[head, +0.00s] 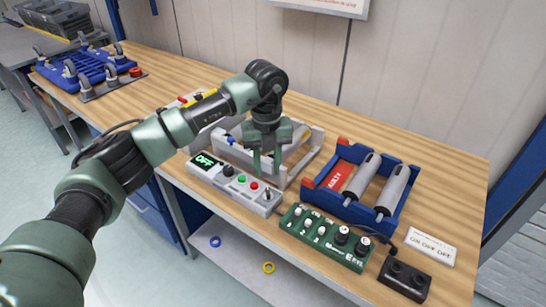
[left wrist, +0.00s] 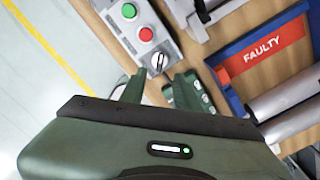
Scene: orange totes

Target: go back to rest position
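My left gripper (head: 267,168) hangs fingers down over the workbench, just behind the grey control box (head: 211,179). Its two fingers are apart with nothing between them. In the left wrist view the open gripper (left wrist: 157,90) shows both fingers, with the control box (left wrist: 125,37) beyond them. The box carries a lit OFF display, a green button, a red button and a small switch. Whether the fingers touch anything is hard to tell. My right gripper is not in view.
A grey frame (head: 306,159) stands around and behind the left gripper. To its right are a blue FAULTY tray (head: 405,181) holding two rollers, a green knob box (head: 325,248) and a black box (head: 404,279).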

